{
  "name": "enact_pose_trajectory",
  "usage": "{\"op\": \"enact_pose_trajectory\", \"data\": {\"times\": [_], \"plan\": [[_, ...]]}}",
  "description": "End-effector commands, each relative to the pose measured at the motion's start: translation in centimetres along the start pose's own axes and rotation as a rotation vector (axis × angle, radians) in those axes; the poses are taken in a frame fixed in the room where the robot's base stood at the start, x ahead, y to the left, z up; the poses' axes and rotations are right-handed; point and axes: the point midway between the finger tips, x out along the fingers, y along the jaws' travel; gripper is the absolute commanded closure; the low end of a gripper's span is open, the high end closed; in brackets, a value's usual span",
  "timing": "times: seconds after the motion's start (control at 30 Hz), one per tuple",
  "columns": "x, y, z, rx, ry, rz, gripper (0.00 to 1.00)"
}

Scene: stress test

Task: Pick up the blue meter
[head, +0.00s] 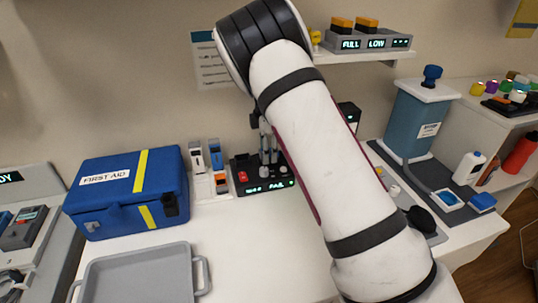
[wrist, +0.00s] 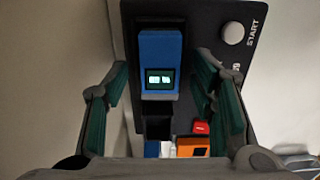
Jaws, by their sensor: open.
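The blue meter (wrist: 160,48), a box with a small lit display, stands out from a dark panel in the wrist view. My gripper (wrist: 160,82) is open, with one green-padded finger to the left of the meter and one to the right; no contact shows. In the head view my gripper (head: 268,150) points down over a black station (head: 267,187) with a red button and lit display. A blue-topped device (head: 215,152) stands just left of it; I cannot tell whether it is the same meter. My arm hides part of the station.
A white device (head: 197,157) and an orange one (head: 221,183) stand close left of the station. A blue first aid box (head: 128,192) and a grey tray (head: 140,275) lie further left. A shelf (head: 362,57) hangs above. Bare white tabletop shows in front of the station.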

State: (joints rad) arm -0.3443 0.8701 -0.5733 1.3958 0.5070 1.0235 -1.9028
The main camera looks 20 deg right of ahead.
Motion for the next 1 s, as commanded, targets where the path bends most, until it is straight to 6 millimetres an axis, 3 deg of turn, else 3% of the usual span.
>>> {"op": "enact_pose_trajectory", "data": {"times": [0.07, 0.3, 0.73, 1.0], "plan": [[0.0, 0.0, 0.0, 0.000, 0.000, 0.000, 0.48], [0.0, 0.0, 0.0, 0.000, 0.000, 0.000, 1.00], [-0.6, 0.1, 0.0, 0.000, 0.001, 0.002, 1.00], [-3.7, 0.2, 0.0, 0.002, 0.002, 0.005, 1.00]]}}
